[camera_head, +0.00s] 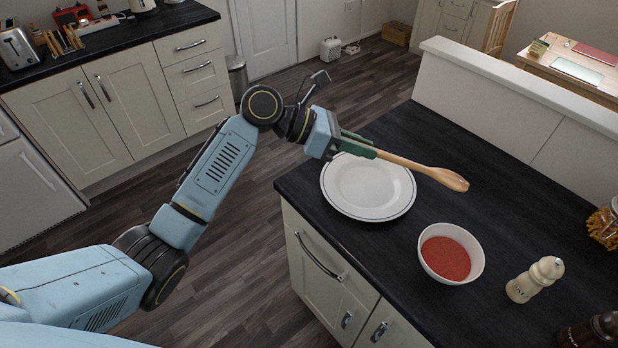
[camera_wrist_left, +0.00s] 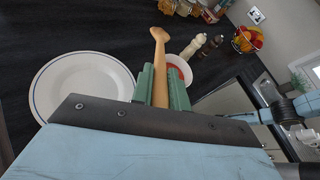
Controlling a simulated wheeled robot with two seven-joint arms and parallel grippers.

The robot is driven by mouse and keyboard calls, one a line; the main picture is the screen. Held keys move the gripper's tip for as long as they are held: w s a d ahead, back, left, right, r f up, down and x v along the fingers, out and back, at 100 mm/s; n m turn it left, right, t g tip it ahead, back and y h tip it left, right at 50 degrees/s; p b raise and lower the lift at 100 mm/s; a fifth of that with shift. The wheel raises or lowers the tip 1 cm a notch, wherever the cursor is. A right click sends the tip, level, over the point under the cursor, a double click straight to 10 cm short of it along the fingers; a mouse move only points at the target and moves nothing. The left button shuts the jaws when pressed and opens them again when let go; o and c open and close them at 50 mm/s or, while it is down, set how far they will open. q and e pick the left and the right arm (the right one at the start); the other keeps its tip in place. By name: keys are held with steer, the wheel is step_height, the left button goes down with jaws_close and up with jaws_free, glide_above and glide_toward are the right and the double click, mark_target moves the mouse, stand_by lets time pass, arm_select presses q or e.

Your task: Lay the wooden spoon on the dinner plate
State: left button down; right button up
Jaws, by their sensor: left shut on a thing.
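The wooden spoon (camera_head: 430,172) is in my left gripper (camera_head: 358,146), which is shut on its handle. The spoon points to the right in the head view, its bowl end past the right rim of the plate. The white dinner plate (camera_head: 368,190) with a dark rim line lies on the black counter, and nothing is seen lying on it. My gripper is over the plate's far edge. In the left wrist view the spoon (camera_wrist_left: 159,62) stands out between the green fingers, and the plate (camera_wrist_left: 80,82) is to its left. My right gripper is not in view.
A white bowl (camera_head: 428,265) of red contents stands right of the plate. A cream salt mill (camera_head: 535,279), a dark mill (camera_head: 592,330) and a pasta jar (camera_head: 604,225) stand farther right. A low white wall (camera_head: 510,95) borders the counter's far side.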

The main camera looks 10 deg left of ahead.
arm_select(q)
steer(key=shift+s+a+f+n+t+y+b, duration=0.3)
steer(key=shift+a+f+n+t+b, duration=1)
steer(key=shift+f, duration=1.85)
steer(key=shift+s+a+f+n+t+y+b, duration=0.3)
steer(key=shift+a+f+n+t, duration=0.6)
steer(key=shift+a+f+t, duration=1.65)
steer(key=shift+s+a+f+n+t+y+b, duration=0.25)
steer(key=shift+a+f+n+t+b, duration=0.75)
steer(key=shift+f, duration=2.8)
steer(key=shift+w+d, duration=0.1)
steer(key=shift+d, duration=0.1)
steer(key=c, duration=1.3)
jaws_free()
